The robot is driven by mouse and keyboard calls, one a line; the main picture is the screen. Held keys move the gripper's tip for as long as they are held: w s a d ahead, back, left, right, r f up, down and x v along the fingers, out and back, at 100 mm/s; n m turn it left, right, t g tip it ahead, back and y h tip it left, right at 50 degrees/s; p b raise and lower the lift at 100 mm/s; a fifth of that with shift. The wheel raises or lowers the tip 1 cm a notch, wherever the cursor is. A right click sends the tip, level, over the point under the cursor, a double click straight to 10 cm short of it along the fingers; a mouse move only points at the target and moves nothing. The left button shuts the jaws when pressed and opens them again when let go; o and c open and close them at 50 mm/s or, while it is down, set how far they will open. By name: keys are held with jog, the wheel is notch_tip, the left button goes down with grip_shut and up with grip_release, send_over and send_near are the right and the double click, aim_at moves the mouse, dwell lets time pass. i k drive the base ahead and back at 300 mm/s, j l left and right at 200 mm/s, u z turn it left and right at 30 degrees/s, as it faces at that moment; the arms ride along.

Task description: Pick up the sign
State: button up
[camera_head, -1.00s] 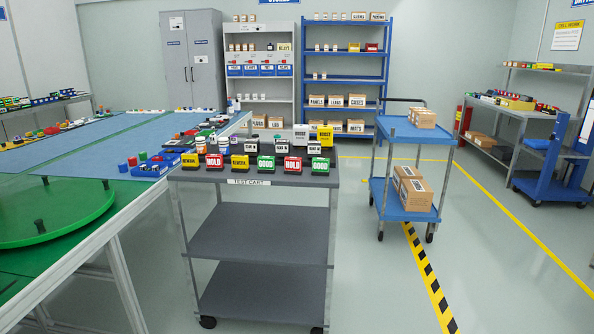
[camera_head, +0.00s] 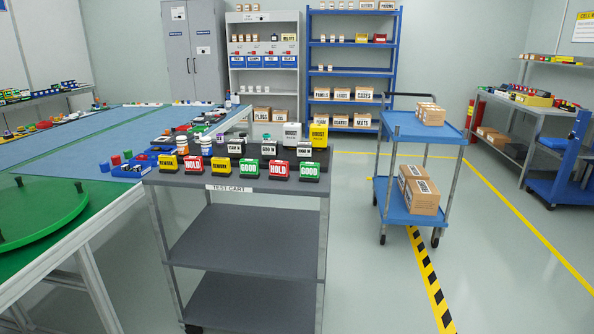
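Several small upright signs stand in a row along the front edge of the grey test cart (camera_head: 250,186). From left to right they are a yellow sign (camera_head: 168,163), a red HOLD sign (camera_head: 193,163), a yellow sign (camera_head: 221,166), a green GOOD sign (camera_head: 249,168), a red HOLD sign (camera_head: 279,170) and a green GOOD sign (camera_head: 310,172). Each appears to sit on a dark base. I cannot tell which one is meant by "the sign". My gripper is not in view.
The green turntable (camera_head: 30,215) and blue-topped table (camera_head: 85,150) are left. A blue cart (camera_head: 395,125) with cartons stands right. Floor between the carts is clear.

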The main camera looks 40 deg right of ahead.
aim_at(309, 172)
jog(key=l+u, duration=0.4)
jog(key=l, duration=4.65)
